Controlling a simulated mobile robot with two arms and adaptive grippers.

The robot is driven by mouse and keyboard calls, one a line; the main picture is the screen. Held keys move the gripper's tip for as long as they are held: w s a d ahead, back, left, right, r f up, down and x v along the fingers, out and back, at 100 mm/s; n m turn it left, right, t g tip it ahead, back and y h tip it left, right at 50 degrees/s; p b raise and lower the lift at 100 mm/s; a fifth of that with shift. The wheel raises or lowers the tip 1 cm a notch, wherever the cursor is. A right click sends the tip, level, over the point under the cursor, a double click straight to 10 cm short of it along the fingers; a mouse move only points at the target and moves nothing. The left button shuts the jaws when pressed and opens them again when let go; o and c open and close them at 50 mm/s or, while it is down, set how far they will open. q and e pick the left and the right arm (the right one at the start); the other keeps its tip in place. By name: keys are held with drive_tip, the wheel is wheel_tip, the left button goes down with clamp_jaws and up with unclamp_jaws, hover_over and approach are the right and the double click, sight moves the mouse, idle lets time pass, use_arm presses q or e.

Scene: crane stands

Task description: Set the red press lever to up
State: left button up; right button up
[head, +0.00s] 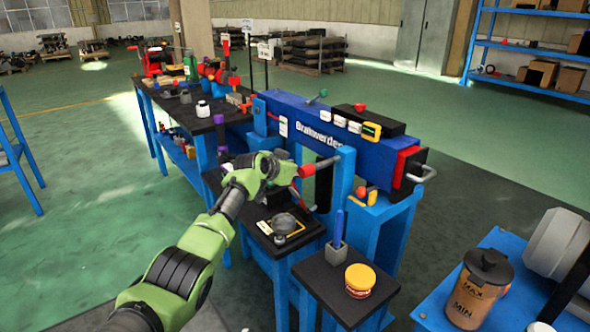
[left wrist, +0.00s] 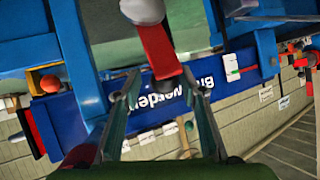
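The red press lever (head: 306,171) is a metal rod with a red grip, reaching left and slightly down from the blue Brainwerdes press (head: 320,128). My left gripper (head: 291,171) is close to the grip's end in the head view. The fingers are apart, with a gap beside the grip. I cannot tell whether they touch it. My right gripper is not in view.
A small black-topped stand (head: 318,280) holds a blue-handled tool in a grey block and a yellow-red jar (head: 360,280). A blue table (head: 440,318) with a brown shaker (head: 478,290) stands at the right. A long workbench (head: 190,118) with tools is behind. Green floor lies open at left.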

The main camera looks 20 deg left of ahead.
use_arm(q)
drive_tip(key=shift+a+f, duration=0.1)
drive_tip(key=shift+a, duration=0.1)
drive_tip(key=shift+s, duration=0.15)
drive_tip(key=shift+s+a+r, duration=0.2)
drive_tip(key=shift+s+r, duration=0.1)
drive_tip(key=shift+s, duration=0.15)
drive_tip(key=v, duration=1)
drive_tip(key=shift+s, duration=0.3)
drive_tip(key=shift+d+r, duration=0.15)
